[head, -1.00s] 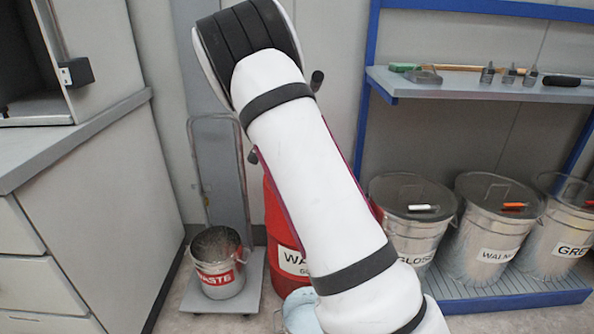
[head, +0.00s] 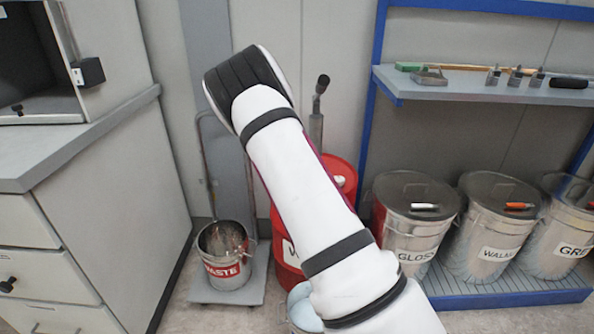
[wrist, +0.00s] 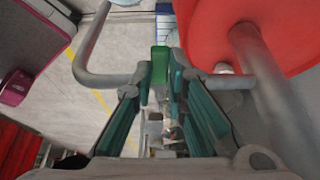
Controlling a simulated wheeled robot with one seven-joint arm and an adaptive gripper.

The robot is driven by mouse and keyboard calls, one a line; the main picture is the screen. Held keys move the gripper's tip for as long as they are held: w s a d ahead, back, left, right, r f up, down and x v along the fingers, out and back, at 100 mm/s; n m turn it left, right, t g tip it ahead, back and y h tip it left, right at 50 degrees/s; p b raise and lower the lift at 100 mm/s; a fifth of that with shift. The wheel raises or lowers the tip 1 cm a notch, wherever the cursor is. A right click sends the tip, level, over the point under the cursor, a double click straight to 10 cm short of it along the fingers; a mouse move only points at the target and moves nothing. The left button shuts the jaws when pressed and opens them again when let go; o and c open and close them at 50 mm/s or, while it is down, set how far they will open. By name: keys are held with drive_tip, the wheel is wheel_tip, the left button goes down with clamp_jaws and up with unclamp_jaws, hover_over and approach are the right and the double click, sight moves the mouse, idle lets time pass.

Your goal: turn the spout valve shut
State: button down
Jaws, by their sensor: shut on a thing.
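In the wrist view the grey spout (wrist: 108,80) runs crosswise from an upright grey pipe (wrist: 262,85) beside a red drum and bends at its left end. A green valve handle (wrist: 160,60) stands at the spout's middle. My gripper (wrist: 163,75) has its two teal fingers closed about the handle, one on each side. The exact contact is hard to see. In the head view my white arm hides the gripper, the spout and the valve. The red drum (head: 341,178) and a grey upright fitting (head: 317,125) show behind the arm.
A waste bucket (head: 225,268) stands on a grey platform left of the drum. Lidded metal bins (head: 410,235) stand right of it on a blue rack, below a tool shelf (head: 480,88). A grey cabinet (head: 90,225) bounds the left. Some floor shows between cabinet and platform.

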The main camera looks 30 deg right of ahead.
drive_tip(key=c, duration=1.6)
unclamp_jaws()
drive_tip(key=shift+r, duration=0.1)
drive_tip(key=shift+v, duration=5.95)
